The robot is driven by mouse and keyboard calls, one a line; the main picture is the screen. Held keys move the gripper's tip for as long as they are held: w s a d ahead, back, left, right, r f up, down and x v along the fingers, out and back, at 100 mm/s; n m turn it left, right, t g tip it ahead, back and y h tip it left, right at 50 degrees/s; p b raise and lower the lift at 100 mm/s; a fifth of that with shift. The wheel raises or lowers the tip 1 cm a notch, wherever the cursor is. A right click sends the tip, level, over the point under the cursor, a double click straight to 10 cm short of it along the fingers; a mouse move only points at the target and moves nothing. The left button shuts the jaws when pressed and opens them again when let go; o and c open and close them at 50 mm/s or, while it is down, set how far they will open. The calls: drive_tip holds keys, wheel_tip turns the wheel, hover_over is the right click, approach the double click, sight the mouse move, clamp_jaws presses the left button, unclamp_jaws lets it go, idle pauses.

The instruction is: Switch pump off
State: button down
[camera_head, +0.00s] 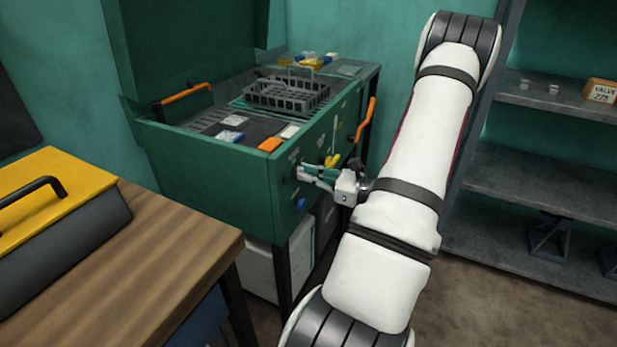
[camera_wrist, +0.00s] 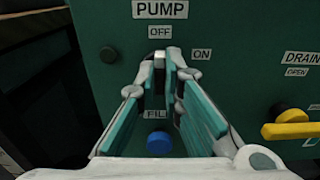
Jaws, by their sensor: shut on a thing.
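The green panel (camera_wrist: 230,85) carries a white PUMP label (camera_wrist: 160,9), with an OFF label (camera_wrist: 160,32) under it and an ON label (camera_wrist: 202,54) to the right. The pump switch (camera_wrist: 159,60) is a small pale lever just below OFF, and its visible tip points up toward OFF. My gripper (camera_wrist: 160,76) is shut on the pump switch, one finger on each side. The fingers hide the lower part of the switch. In the head view, my gripper (camera_head: 304,173) is at the front panel of the green washing cabinet (camera_head: 215,185).
A blue button (camera_wrist: 159,143) sits below the switch under a partly hidden label. A yellow drain handle (camera_wrist: 290,130) is to the right, and a dark round knob (camera_wrist: 108,54) to the left. A wooden table (camera_head: 170,245) with a yellow-lidded case (camera_head: 45,195) stands at left.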

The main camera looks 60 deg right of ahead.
idle(0.4)
drive_tip(key=c, duration=1.7)
unclamp_jaws()
drive_tip(key=shift+s, duration=0.1)
drive_tip(key=s, duration=0.8)
drive_tip(key=s+d, duration=0.1)
drive_tip(key=s, duration=0.3)
drive_tip(key=shift+w, duration=0.15)
